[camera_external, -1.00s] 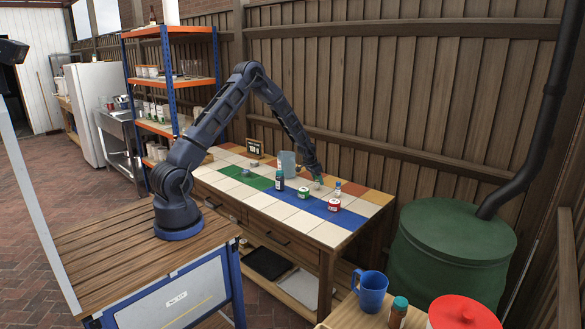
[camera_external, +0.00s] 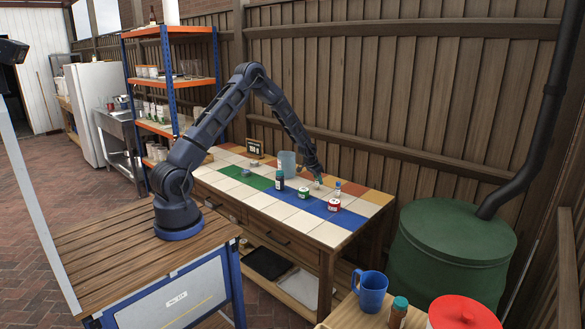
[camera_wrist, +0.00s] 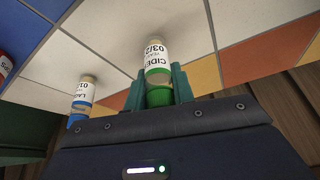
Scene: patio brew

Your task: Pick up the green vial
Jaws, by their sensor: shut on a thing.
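The green vial (camera_wrist: 157,62) has a white label with dark lettering and a green cap end. It stands on the pale tiles between the fingers of my gripper (camera_wrist: 160,84) in the wrist view. The fingers are shut on its green part. In the external view my gripper (camera_external: 317,178) is low at the far side of the tiled table, and the vial there is small and largely hidden by the fingers.
A blue-capped vial (camera_wrist: 82,97) stands close beside my gripper. A wooden fence (camera_external: 400,110) rises behind.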

